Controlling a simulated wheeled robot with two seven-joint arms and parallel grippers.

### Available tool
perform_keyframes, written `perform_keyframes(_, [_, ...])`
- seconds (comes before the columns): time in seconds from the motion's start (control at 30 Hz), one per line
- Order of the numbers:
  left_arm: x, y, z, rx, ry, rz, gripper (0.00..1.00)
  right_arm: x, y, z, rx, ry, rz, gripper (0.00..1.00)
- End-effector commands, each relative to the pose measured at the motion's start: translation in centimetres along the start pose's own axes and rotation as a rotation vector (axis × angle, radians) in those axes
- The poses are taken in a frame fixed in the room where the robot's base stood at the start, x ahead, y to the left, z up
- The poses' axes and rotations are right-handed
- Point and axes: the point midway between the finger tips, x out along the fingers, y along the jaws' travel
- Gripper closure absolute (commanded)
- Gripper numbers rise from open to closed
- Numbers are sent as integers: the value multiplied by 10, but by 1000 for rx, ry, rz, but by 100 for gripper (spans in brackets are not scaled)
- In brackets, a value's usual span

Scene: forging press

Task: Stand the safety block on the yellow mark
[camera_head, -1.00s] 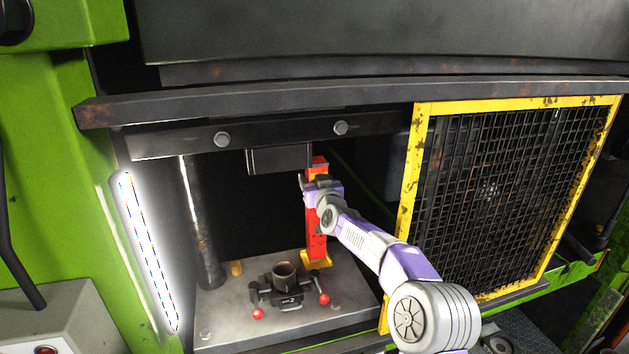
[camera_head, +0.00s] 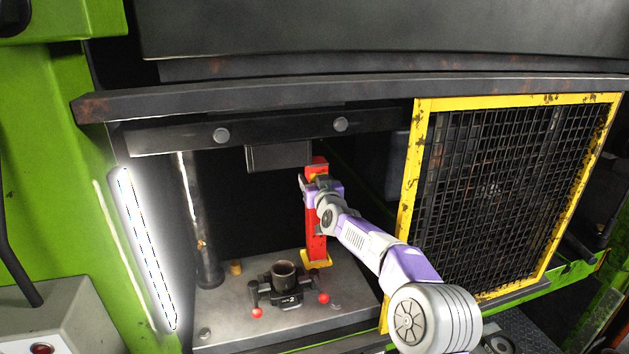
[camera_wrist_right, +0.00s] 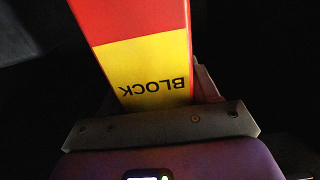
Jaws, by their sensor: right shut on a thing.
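The safety block (camera_head: 316,236) is a tall red post with a yellow band near its top. It stands upright at the back right of the press bed. Its foot is at the yellow mark (camera_head: 317,259), which shows around the base; whether the foot touches it is hard to tell. My right gripper (camera_head: 316,186) is shut on the block's upper part. In the right wrist view the block (camera_wrist_right: 130,22) fills the middle, with its yellow band reading BLOCK upside down against the gripper (camera_wrist_right: 165,118). My left gripper is not in view.
A die holder with a dark cup (camera_head: 284,272) and red-knobbed handles sits on the press bed (camera_head: 230,325). The ram (camera_head: 279,157) hangs above. A yellow-framed mesh guard (camera_head: 500,190) stands right of the opening, and a lit lamp (camera_head: 147,248) is at left.

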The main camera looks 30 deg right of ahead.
Motion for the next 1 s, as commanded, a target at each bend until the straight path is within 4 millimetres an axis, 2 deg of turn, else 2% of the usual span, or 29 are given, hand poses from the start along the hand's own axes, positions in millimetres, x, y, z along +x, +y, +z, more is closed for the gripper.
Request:
perform_keyframes(0.17, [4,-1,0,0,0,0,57,-1,0,-2,0,11,1,100])
perform_keyframes(0.2, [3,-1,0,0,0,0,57,-1,0,-2,0,11,1,36])
perform_keyframes(0.37, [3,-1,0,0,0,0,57,0,0,-1,0,7,1,11])
perform_keyframes(0.73, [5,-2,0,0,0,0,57,-4,0,6,-1,-5,-1,10])
perform_keyframes(1.0, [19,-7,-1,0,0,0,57,-40,0,4,-1,2,0,10])
